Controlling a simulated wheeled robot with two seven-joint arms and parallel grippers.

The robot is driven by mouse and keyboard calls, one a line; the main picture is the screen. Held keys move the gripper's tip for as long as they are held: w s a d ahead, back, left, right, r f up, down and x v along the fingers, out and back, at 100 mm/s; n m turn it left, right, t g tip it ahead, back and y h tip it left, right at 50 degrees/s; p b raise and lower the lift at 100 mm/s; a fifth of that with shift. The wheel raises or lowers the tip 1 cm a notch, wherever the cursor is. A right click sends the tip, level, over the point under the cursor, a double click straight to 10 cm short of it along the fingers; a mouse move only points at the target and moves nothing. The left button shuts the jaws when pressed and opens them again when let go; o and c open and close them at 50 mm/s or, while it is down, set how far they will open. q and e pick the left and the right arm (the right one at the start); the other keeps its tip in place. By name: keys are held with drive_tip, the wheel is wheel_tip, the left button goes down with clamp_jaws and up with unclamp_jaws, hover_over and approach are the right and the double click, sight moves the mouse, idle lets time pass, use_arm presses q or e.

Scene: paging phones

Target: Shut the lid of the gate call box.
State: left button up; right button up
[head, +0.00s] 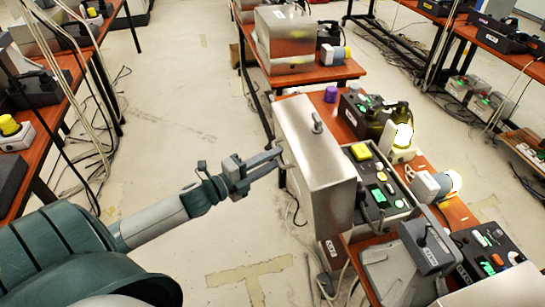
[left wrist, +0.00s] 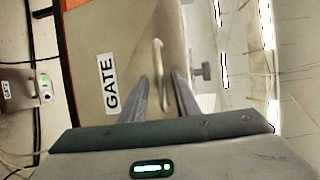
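The gate call box (head: 312,205) is a silver metal box on the orange bench in the head view. Its lid (head: 318,155) stands raised, and a dark panel of lit buttons (head: 376,184) shows to the right of it. In the left wrist view, a beige metal face with a GATE label (left wrist: 107,83) and a loop handle (left wrist: 160,75) fills the middle. My left gripper (head: 279,160) is at the left side of the lid. Its fingers are apart, and the handle lies just ahead, in line with the gap; contact cannot be told. My right gripper is not in view.
Another silver box (head: 285,38) stands on the bench behind. Open floor with cables (head: 105,140) lies to the left.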

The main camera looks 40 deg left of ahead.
use_arm(q)
drive_tip(key=shift+w, duration=0.15)
clamp_jaws()
drive_tip(key=shift+w+d+r, duration=0.1)
drive_tip(key=shift+r, duration=0.05)
